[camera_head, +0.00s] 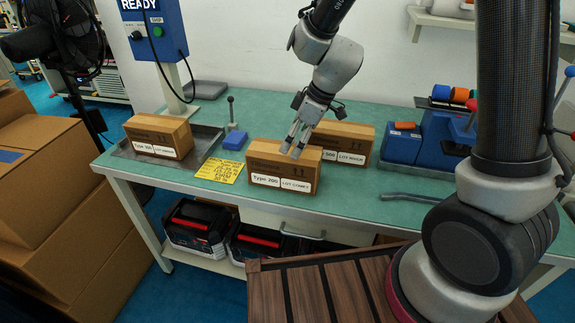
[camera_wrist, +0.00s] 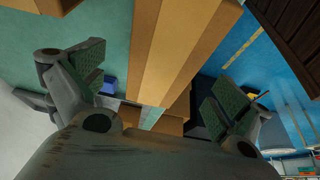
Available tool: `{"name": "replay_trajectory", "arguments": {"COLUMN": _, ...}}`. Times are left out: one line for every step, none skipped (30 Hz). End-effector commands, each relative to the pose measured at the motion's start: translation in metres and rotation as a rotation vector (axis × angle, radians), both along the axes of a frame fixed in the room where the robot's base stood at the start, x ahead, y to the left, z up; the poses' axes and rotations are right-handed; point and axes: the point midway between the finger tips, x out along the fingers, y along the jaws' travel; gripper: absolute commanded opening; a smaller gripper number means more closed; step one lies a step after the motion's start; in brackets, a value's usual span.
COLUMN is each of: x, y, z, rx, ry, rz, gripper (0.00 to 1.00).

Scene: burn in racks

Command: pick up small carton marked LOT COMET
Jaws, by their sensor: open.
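The small carton marked LOT COMET (camera_head: 283,170) stands on the green bench, its labelled face towards the front edge. The label also reads Type 200 or similar. My gripper (camera_head: 295,146) is at the carton's top in the head view, pointing down and open. In the wrist view a brown carton (camera_wrist: 180,45) runs between the spread fingers of my gripper (camera_wrist: 155,92), with a gap visible on both sides. The head view does not show clearly whether the fingertips touch the carton.
Another carton (camera_head: 350,141) stands close behind on the right, and a third (camera_head: 158,137) sits on a grey tray at left. A blue spool holder (camera_head: 430,138) stands at right.

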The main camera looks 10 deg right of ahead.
Motion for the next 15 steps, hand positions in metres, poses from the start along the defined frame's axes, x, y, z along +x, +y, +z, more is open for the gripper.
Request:
{"name": "replay_trajectory", "arguments": {"x": 0.0, "y": 0.002, "z": -0.005, "rx": -0.003, "ry": 0.001, "rz": 0.008, "gripper": 1.0}}
{"name": "replay_trajectory", "arguments": {"x": 0.0, "y": 0.003, "z": -0.009, "rx": -0.003, "ry": 0.001, "rz": 0.008, "gripper": 1.0}}
{"name": "replay_trajectory", "arguments": {"x": 0.001, "y": 0.005, "z": -0.013, "rx": -0.003, "ry": 0.001, "rz": 0.008, "gripper": 1.0}}
{"name": "replay_trajectory", "arguments": {"x": 0.001, "y": 0.006, "z": -0.017, "rx": -0.004, "ry": 0.002, "rz": 0.008, "gripper": 1.0}}
{"name": "replay_trajectory", "arguments": {"x": 0.002, "y": 0.007, "z": -0.02, "rx": -0.003, "ry": 0.003, "rz": 0.007, "gripper": 1.0}}
{"name": "replay_trajectory", "arguments": {"x": 0.002, "y": 0.009, "z": -0.025, "rx": -0.003, "ry": 0.003, "rz": 0.007, "gripper": 1.0}}
{"name": "replay_trajectory", "arguments": {"x": 0.002, "y": 0.011, "z": -0.028, "rx": -0.004, "ry": 0.002, "rz": 0.007, "gripper": 1.0}}
{"name": "replay_trajectory", "arguments": {"x": 0.003, "y": 0.012, "z": -0.032, "rx": -0.003, "ry": 0.002, "rz": 0.006, "gripper": 1.0}}
{"name": "replay_trajectory", "arguments": {"x": 0.003, "y": 0.015, "z": -0.038, "rx": -0.004, "ry": 0.004, "rz": 0.006, "gripper": 1.0}}
{"name": "replay_trajectory", "arguments": {"x": 0.003, "y": 0.017, "z": -0.043, "rx": -0.004, "ry": 0.004, "rz": 0.007, "gripper": 1.0}}
{"name": "replay_trajectory", "arguments": {"x": 0.003, "y": 0.019, "z": -0.047, "rx": -0.003, "ry": 0.003, "rz": 0.006, "gripper": 1.0}}
{"name": "replay_trajectory", "arguments": {"x": 0.004, "y": 0.022, "z": -0.053, "rx": -0.004, "ry": 0.003, "rz": 0.005, "gripper": 1.0}}
{"name": "replay_trajectory", "arguments": {"x": 0.005, "y": 0.024, "z": -0.057, "rx": -0.003, "ry": 0.002, "rz": 0.006, "gripper": 1.0}}
{"name": "replay_trajectory", "arguments": {"x": 0.005, "y": 0.025, "z": -0.06, "rx": -0.003, "ry": 0.003, "rz": 0.006, "gripper": 1.0}}
{"name": "replay_trajectory", "arguments": {"x": 0.006, "y": 0.026, "z": -0.064, "rx": -0.003, "ry": 0.004, "rz": 0.005, "gripper": 1.0}}
